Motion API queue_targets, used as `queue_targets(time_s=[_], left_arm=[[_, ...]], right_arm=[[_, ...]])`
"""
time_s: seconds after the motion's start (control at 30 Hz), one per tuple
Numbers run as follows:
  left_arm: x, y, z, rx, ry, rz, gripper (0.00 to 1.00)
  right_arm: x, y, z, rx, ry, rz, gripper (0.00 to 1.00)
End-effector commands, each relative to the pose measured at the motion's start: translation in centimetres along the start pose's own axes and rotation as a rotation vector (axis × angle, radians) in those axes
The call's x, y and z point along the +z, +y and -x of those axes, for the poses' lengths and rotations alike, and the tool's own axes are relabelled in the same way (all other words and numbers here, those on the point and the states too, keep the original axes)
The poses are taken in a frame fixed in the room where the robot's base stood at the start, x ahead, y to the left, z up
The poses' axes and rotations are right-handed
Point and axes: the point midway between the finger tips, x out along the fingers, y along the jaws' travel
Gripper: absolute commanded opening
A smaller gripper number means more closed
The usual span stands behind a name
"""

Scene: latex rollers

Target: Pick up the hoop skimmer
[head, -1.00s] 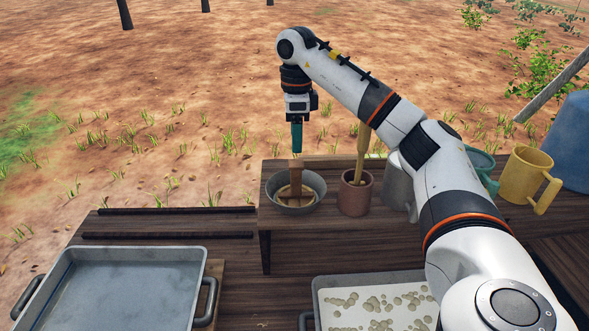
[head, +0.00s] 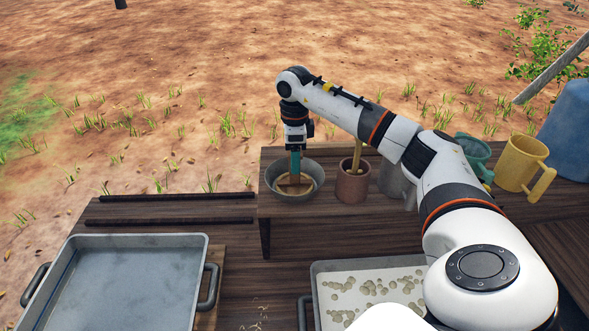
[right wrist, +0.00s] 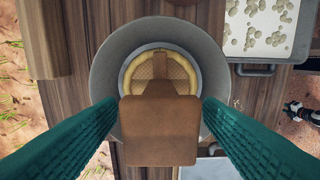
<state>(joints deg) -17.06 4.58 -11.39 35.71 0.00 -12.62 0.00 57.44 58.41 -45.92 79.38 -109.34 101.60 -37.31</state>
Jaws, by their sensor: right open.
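The hoop skimmer (head: 295,181) stands in a grey metal bowl (head: 317,174) on the raised wooden shelf in the head view. Its upright brown handle is mostly hidden there by my right gripper (head: 295,160). In the right wrist view the handle's block-like top (right wrist: 158,130) is between the two green fingers of the right gripper (right wrist: 160,112), with a gap on each side. The skimmer's round hoop and mesh (right wrist: 160,68) lie below it inside the bowl (right wrist: 107,70). The right gripper is open and points down. My left gripper is out of view.
Right of the bowl stand a brown cup (head: 352,184) with a wooden handle in it, a grey mug (head: 390,180), a green mug (head: 472,152) and a yellow mug (head: 522,163). An empty metal tray (head: 130,285) and a tray of whitish blobs (head: 322,268) sit lower in front.

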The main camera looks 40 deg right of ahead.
Motion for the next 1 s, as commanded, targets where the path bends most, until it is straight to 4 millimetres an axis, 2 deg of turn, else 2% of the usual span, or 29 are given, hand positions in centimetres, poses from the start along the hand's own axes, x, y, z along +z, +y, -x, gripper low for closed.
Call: queue_targets(time_s=[0.13,0.37,0.47,0.7,0.77,1.0], left_arm=[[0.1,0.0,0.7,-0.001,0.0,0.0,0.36],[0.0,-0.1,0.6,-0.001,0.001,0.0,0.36],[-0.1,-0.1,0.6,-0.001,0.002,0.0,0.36],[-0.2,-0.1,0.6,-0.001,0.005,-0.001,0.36],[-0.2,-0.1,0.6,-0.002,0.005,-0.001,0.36],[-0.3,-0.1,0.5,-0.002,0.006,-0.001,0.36]], right_arm=[[0.0,0.0,-1.4,-0.001,-0.002,0.0,0.61],[0.0,0.0,-1.7,0.001,0.0,0.0,0.61],[0.0,0.0,-1.7,0.001,0.0,0.0,0.48],[0.0,0.0,-1.6,0.001,0.0,0.0,0.09],[0.0,0.0,-1.6,0.001,0.0,0.0,0.0],[0.0,0.1,-1.5,0.002,0.001,0.0,0.0]])
